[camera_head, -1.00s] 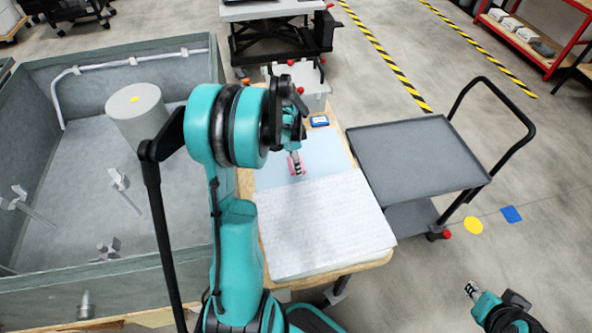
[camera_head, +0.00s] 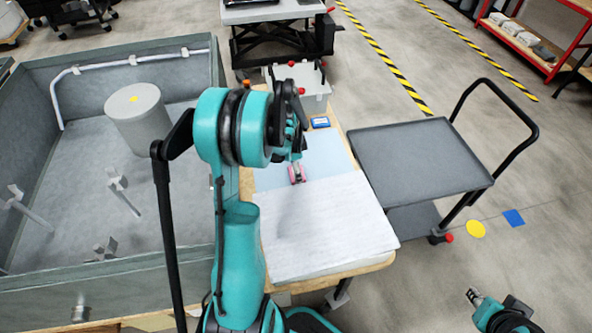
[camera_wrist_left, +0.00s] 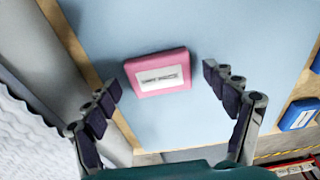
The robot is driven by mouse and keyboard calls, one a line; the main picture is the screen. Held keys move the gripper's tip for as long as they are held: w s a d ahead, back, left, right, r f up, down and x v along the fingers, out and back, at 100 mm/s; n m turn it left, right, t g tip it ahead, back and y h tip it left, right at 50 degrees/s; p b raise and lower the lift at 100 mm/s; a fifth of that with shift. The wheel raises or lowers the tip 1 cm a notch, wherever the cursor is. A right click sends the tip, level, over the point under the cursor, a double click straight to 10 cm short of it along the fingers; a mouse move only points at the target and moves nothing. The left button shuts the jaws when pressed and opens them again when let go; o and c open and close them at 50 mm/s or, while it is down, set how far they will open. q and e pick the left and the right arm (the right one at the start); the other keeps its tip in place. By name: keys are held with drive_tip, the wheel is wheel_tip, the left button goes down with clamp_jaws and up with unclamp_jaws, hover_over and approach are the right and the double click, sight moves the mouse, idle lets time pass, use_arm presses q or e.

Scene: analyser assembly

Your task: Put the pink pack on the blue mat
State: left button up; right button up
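The pink pack (camera_head: 297,173) lies flat on the light blue mat (camera_head: 325,150), close to the edge of the white sheet. In the left wrist view the pink pack (camera_wrist_left: 158,75) shows its white label, with bare blue mat (camera_wrist_left: 225,35) around it. My left gripper (camera_wrist_left: 160,80) is open, with one finger to each side of the pack and neither touching it. In the head view my left arm hides part of the gripper above the pack. My right gripper (camera_head: 474,296) is far from the table at lower right, too small to read.
A white textured sheet or slab (camera_head: 325,225) covers the table's near part. A small blue box (camera_head: 320,122) lies beyond the mat. A grey bin (camera_head: 300,85) stands at the far end. A grey cart (camera_head: 420,160) is on the right, a large grey tub (camera_head: 60,240) on the left.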

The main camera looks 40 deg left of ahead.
sight(292, 174)
use_arm(q)
wheel_tip(292, 174, up, 11)
drive_tip(key=s+p, duration=0.1)
drive_tip(key=p, duration=0.4)
drive_tip(key=s+d+r+n+t, duration=0.1)
drive_tip(key=d+r+n, duration=0.1)
drive_tip(key=d+r, duration=0.4)
drive_tip(key=s+d+r+n+t, duration=0.2)
drive_tip(key=s+d, duration=0.3)
drive_tip(key=d, duration=0.3)
drive_tip(key=s+d+r+n+t, duration=0.2)
drive_tip(key=s+d, duration=0.3)
drive_tip(key=d, duration=0.4)
drive_tip(key=shift+s+d+r+n+t+y, duration=0.2)
drive_tip(key=shift+r+n+t+y, duration=0.25)
drive_tip(key=shift+n, duration=0.45)
